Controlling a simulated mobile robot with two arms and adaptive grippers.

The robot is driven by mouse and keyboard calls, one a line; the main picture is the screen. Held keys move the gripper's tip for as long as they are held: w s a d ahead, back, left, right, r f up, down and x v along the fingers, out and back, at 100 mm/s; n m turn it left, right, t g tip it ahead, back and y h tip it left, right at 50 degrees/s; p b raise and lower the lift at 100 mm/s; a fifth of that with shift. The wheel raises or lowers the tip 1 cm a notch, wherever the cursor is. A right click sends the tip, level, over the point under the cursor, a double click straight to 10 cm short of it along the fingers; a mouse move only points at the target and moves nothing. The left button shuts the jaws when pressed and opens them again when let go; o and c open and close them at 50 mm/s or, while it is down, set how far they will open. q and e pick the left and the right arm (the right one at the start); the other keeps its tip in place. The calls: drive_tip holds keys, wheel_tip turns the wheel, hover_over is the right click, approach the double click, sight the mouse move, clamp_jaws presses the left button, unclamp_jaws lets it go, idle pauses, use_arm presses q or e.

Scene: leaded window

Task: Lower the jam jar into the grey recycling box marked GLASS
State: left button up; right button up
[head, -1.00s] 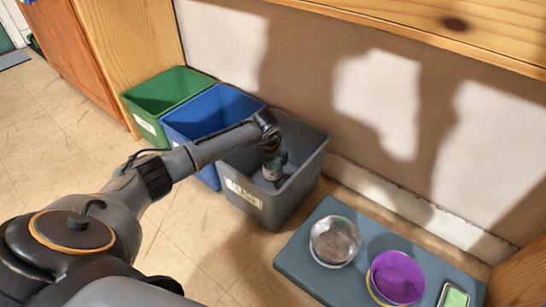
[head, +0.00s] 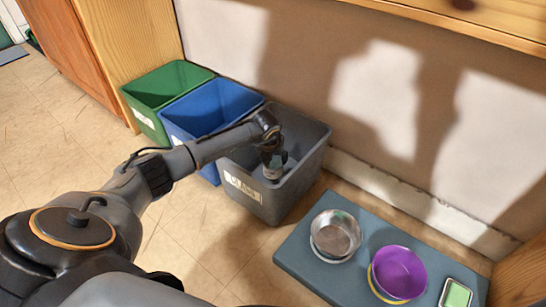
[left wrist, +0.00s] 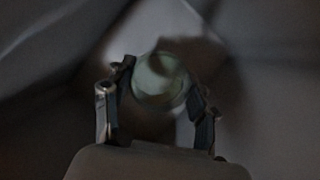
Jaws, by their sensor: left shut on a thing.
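The grey recycling box (head: 262,200) with a GLASS label on its front stands on the floor at the right end of the row of bins. My left gripper (head: 272,172) reaches down inside its opening. The jam jar (left wrist: 160,82) shows in the left wrist view as a pale greenish round shape between the two fingers of my left gripper (left wrist: 158,110), which is shut on it. In the head view the jar is small and mostly hidden by the gripper. I cannot tell whether it touches the box's bottom. My right gripper is not in view.
A blue box (head: 207,112) and a green box (head: 150,95) stand to the left of the grey one. A dark mat (head: 300,262) to the right holds a metal bowl (head: 336,235) and a purple bowl (head: 398,272). The wall is close behind the boxes.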

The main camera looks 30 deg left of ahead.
use_arm(q)
drive_tip(key=shift+f+b, duration=1.7)
drive_tip(key=shift+f, duration=0.75)
idle(1.0)
drive_tip(key=o, duration=1.7)
drive_tip(key=shift+o, duration=0.2)
drive_tip(key=v, duration=1.2)
